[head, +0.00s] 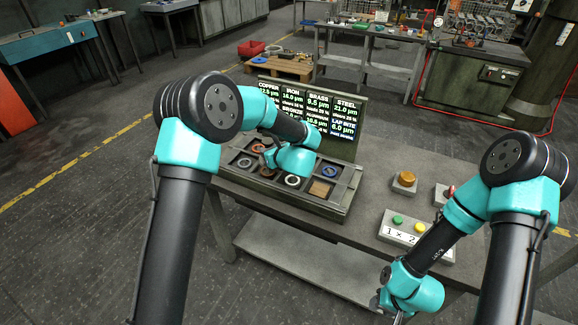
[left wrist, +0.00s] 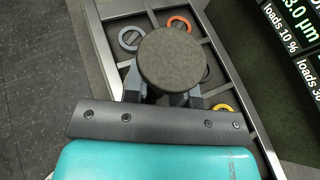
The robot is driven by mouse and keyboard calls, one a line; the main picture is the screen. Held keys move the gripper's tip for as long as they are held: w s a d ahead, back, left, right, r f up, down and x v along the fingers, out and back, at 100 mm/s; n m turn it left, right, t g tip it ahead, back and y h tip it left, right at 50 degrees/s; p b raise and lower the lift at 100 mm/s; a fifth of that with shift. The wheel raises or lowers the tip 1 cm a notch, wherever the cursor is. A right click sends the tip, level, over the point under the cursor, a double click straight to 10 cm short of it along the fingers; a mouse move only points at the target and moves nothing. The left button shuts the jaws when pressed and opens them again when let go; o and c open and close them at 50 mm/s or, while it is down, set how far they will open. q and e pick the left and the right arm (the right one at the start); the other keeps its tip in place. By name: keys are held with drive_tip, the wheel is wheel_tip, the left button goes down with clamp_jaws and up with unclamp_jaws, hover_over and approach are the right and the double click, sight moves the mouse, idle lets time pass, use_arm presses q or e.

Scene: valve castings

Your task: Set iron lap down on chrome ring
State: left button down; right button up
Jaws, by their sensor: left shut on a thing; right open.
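The iron lap (left wrist: 172,58) is a dark grey round disc in the left wrist view. My left gripper (left wrist: 162,90) is shut on it and holds it over the compartment tray; the height of the gap below is hard to tell. In the head view my left wrist hides the lap. A bright silver ring (head: 292,181) lies in the tray's near row and looks like the chrome ring. A greyer ring (head: 244,162) lies further left, so which is chrome is not certain. My right gripper (head: 390,312) is open at the bottom edge, away from the tray.
A button box (head: 392,232) is to the right.

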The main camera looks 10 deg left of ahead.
use_arm(q)
drive_tip(key=w+a, duration=0.5)
drive_tip(key=a, duration=0.6)
drive_tip(key=shift+w+a+r, duration=0.2)
drive_tip(key=shift+r, duration=0.05)
drive_tip(key=shift+f, duration=0.15)
drive_tip(key=shift+f, duration=3.1)
drive_tip(key=shift+f, duration=0.25)
drive_tip(key=c, duration=0.8)
unclamp_jaws()
drive_tip(key=shift+s+f, duration=0.1)
drive_tip(key=shift+f, duration=0.05)
drive_tip(key=shift+c, duration=0.2)
drive_tip(key=v, duration=1.7)
